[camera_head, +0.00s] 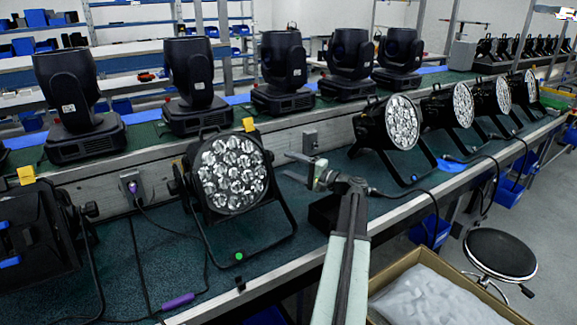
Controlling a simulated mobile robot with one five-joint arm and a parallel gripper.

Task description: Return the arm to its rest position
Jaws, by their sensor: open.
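My arm (345,255) reaches up from the bottom of the head view, over the front edge of the bench. My gripper (300,171) is at its far end, jaws open and pointing left, with nothing seen between them. It shows just right of a par can (233,175) with a round face of clear lenses and a green dot on its stand. I cannot tell how far apart they are in depth. A dark box shape shows below the gripper, partly hidden by the arm.
More par cans (402,122) stand to the right along the bench (150,262). Several moving-head lights (192,85) stand on a raised shelf behind. A cardboard box (418,262) with white bags sits at lower right, near a black stool (499,253). Cables and a purple connector (178,301) lie on the bench.

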